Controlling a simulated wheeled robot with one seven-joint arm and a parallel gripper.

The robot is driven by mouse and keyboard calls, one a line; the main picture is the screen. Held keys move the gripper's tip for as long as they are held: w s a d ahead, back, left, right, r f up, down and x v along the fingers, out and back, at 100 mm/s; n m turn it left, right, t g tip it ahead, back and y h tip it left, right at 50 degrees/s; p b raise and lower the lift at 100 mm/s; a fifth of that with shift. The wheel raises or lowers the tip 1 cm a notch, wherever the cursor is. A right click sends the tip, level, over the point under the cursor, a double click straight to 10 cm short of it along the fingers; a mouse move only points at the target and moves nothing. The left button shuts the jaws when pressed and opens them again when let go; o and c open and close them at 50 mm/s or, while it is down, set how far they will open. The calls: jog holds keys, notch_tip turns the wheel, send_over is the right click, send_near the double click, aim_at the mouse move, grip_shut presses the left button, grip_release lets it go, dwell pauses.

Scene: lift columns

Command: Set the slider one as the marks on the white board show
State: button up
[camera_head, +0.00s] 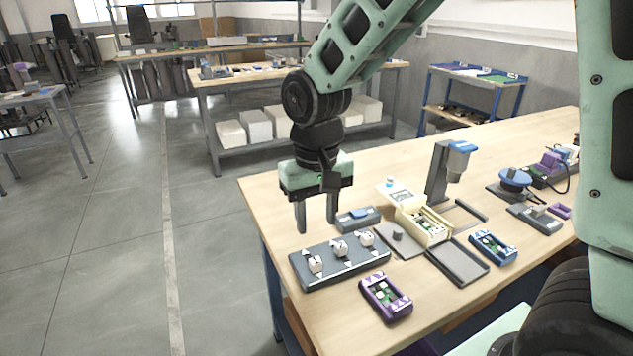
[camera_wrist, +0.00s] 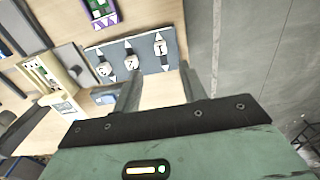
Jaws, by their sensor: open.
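A dark grey slider panel (camera_head: 345,268) lies on the wooden table with three white knobs in a row and white triangle marks beside them. Its left knob (camera_head: 316,264) is the right one in the wrist view (camera_wrist: 160,48); it seems to bear a figure like 1. The middle knob (camera_head: 340,249) and right knob (camera_head: 366,239) follow. A small white board (camera_head: 397,195) stands behind the cream box; it also shows in the wrist view (camera_wrist: 62,107), its marks too small to read. My gripper (camera_head: 316,228) is open and empty, fingers down, above the panel's far left side, apart from the knobs.
A purple box (camera_head: 386,297) lies in front of the panel. A grey-blue box (camera_head: 357,218) sits just behind it. The cream box (camera_head: 424,226), a grey tray (camera_head: 457,264) and a blue box (camera_head: 493,247) stand to the right. The table's left edge is close to my gripper.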

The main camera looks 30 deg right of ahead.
notch_tip(320, 180, up, 7)
jog(key=shift+f, duration=0.15)
dwell(0.5)
